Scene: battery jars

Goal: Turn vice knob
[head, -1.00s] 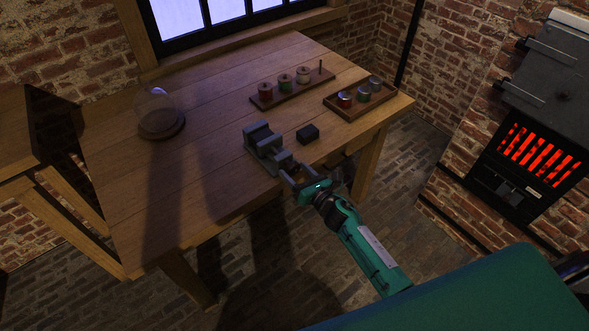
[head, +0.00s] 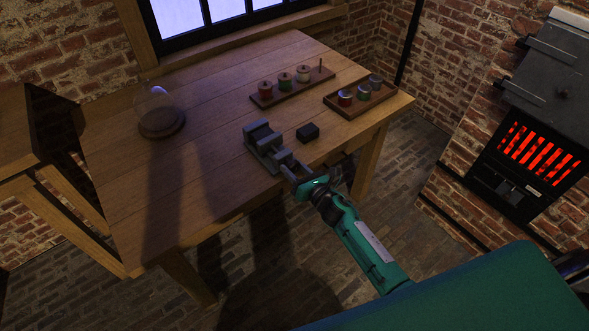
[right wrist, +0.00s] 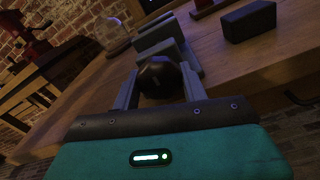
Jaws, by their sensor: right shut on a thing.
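The grey vice (head: 263,146) sits at the front edge of the wooden table; its jaws also show in the right wrist view (right wrist: 160,35). Its dark rounded knob (right wrist: 158,76) faces the camera in the right wrist view. My right gripper (head: 290,174) reaches to the front of the vice, and in the right wrist view its two fingers (right wrist: 160,88) stand on either side of the knob, shut on it. In the head view the gripper mostly hides the knob. My left gripper is not in view.
A small black block (head: 307,133) lies right of the vice. A wooden rack (head: 290,94) with several spools and a tray (head: 345,112) with jars stand behind. A glass dome on a round base (head: 161,127) stands at left.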

